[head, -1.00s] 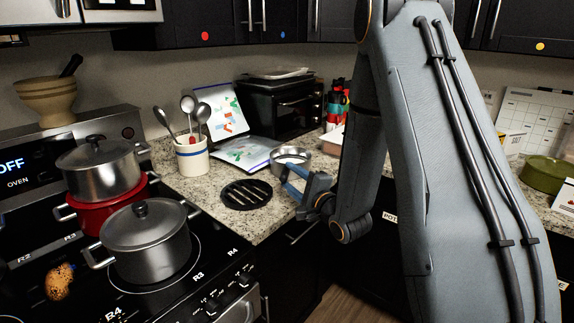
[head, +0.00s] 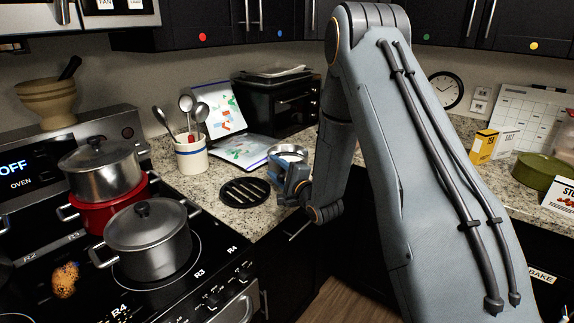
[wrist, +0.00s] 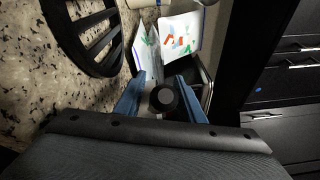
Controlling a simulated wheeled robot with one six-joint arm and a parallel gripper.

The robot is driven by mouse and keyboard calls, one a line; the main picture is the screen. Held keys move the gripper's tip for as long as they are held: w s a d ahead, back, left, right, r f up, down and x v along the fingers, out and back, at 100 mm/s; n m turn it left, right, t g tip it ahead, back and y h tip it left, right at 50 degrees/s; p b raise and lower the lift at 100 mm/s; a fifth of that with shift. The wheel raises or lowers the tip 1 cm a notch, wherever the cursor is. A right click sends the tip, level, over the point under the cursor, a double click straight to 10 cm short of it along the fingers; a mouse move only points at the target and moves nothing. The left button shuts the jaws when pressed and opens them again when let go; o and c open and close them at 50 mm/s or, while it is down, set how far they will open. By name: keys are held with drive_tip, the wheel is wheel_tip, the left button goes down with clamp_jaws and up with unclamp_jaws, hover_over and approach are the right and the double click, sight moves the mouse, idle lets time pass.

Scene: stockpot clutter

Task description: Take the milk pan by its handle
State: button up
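The milk pan (head: 288,150) is a small silver pan on the granite counter, partly hidden by my gripper in the head view. My gripper (head: 282,177) is low over the counter edge in front of the pan. In the wrist view, my gripper's two blue fingers (wrist: 160,100) are spread apart. A dark round end, apparently the pan's handle (wrist: 164,98), shows between them with small gaps on either side. The pan's body is mostly hidden behind it there.
A black slotted trivet (head: 245,192) lies left of my gripper. A utensil crock (head: 191,156), an open booklet (head: 240,152) and a black toaster oven (head: 280,105) stand behind. A lidded grey pot (head: 148,240) and a red pot (head: 108,208) are on the stove.

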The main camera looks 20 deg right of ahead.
drive_tip(key=c, duration=0.7)
drive_tip(key=shift+r, duration=0.1)
clamp_jaws()
drive_tip(key=shift+r, duration=0.2)
